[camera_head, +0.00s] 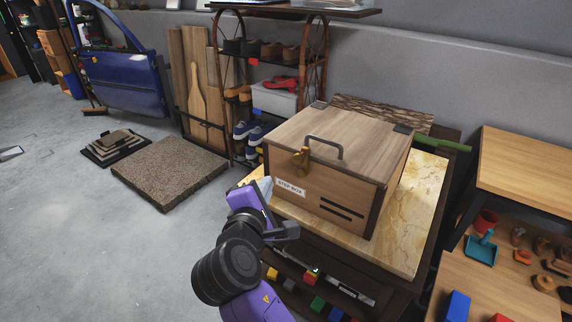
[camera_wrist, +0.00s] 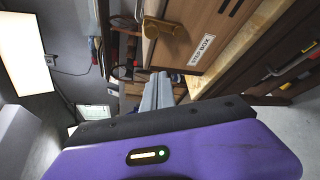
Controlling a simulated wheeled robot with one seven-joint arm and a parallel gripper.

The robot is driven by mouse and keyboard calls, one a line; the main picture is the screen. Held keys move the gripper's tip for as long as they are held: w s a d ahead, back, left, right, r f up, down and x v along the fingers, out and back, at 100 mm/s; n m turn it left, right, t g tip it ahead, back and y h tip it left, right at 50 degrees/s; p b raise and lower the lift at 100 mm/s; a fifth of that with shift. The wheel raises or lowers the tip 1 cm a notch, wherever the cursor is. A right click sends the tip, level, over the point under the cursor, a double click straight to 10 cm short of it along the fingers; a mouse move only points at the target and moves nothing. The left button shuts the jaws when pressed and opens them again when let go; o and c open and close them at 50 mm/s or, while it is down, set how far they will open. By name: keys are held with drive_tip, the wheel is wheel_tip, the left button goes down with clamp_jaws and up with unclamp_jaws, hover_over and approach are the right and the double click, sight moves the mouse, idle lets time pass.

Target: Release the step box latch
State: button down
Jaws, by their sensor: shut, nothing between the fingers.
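The step box (camera_head: 330,165) is a wooden box with a lid, standing closed on a marble-topped table. Its lid has a dark handle (camera_head: 326,143). A brass latch (camera_head: 301,160) sits at the lid's front edge, above a "STEP BOX" label (camera_head: 289,187). In the wrist view the latch (camera_wrist: 164,28) and the label (camera_wrist: 201,50) show at the top. My gripper (camera_head: 265,186) is in front of the box, left of the label and lower than the latch, apart from it. In the wrist view its fingers (camera_wrist: 158,88) are together and empty.
The marble tabletop (camera_head: 405,235) is bare right of the box. A green-handled tool (camera_head: 444,143) lies behind it. A shoe rack (camera_head: 262,75) stands behind left. A wooden bench (camera_head: 525,175) is at the right. The floor (camera_head: 110,240) at left is open.

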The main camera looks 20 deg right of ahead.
drive_tip(key=x, duration=1)
drive_tip(key=shift+s+d+r, duration=0.45)
drive_tip(key=shift+s+d, duration=0.2)
drive_tip(key=shift+s+d+r, duration=0.5)
drive_tip(key=shift+s+d, duration=0.1)
drive_tip(key=shift+s+d+m+t+b, duration=0.2)
drive_tip(key=shift+s+m+t+b, duration=0.1)
drive_tip(key=shift+m+b, duration=0.3)
drive_tip(key=s+d+f+m+t+h+b, duration=0.3)
drive_tip(key=m+b, duration=1.1)
drive_tip(key=b, duration=1.4)
drive_tip(key=s+t+h, duration=0.1)
drive_tip(key=h, duration=0.1)
drive_tip(key=shift+s+d+f+h, duration=0.2)
drive_tip(key=shift+s+d+h, duration=0.05)
drive_tip(key=shift+s+h, duration=0.05)
drive_tip(key=shift+s+f+b, duration=0.1)
drive_tip(key=shift+f+b, duration=0.2)
drive_tip(key=shift+b, duration=0.2)
